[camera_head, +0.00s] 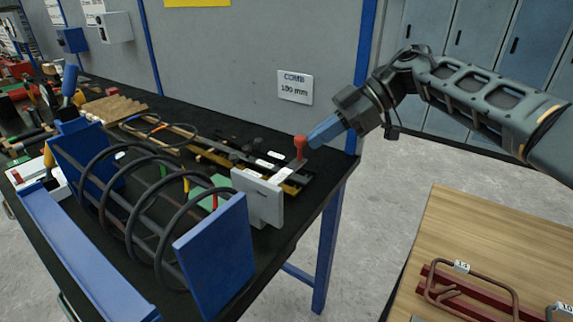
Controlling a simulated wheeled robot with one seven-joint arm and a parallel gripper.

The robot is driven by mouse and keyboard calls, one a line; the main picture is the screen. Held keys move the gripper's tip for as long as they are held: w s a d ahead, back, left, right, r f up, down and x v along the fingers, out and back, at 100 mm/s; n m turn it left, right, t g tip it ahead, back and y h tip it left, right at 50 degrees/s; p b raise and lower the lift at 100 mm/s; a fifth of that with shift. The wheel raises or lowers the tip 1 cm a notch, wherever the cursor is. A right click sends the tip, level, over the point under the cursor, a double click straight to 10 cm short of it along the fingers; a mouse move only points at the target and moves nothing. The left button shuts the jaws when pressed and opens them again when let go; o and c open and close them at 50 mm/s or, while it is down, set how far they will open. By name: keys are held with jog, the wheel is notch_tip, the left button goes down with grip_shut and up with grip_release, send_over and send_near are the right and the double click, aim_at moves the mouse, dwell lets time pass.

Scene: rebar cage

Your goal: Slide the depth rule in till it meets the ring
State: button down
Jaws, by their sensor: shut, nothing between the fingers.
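The rebar cage has several dark rings (154,226) between blue end plates (216,257). A light grey block (258,197) stands at the cage's near right end. The depth rule appears to be the pale strip (285,172) with a red knob (300,142), reaching from the block toward my gripper. My gripper (313,139) has blue fingers that are shut and empty. Its tips are right beside the red knob, on its right side; I cannot tell whether they touch. The rule's inner end and its gap to the ring are hidden behind the block.
The dark bench (320,185) carries long bars and tagged pieces behind the cage. A sign reading "COMB 100 mm" (295,87) is on the grey wall. A wooden table (460,235) with bent rebar pieces (470,290) is at the right. Floor shows between them.

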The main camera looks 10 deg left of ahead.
jog(key=shift+s+a+p, duration=0.25)
jog(key=shift+s+p, duration=0.4)
jog(key=shift+p, duration=0.5)
jog(key=shift+s+a+p, duration=0.3)
jog(key=shift+s+p, duration=0.4)
jog(key=shift+p, duration=0.4)
jog(key=shift+s+a+p, duration=0.25)
jog(key=shift+s+p, duration=0.4)
jog(key=shift+p, duration=0.5)
dwell(0.9)
jog(key=shift+w+d+r+b, duration=0.3)
jog(key=shift+w+r, duration=0.2)
jog(key=shift+w, duration=0.25)
jog(key=shift+w+d+r+b, duration=0.15)
jog(key=shift+w+d+r, duration=0.15)
jog(key=shift+w+r, duration=0.3)
jog(key=shift+f, duration=0.15)
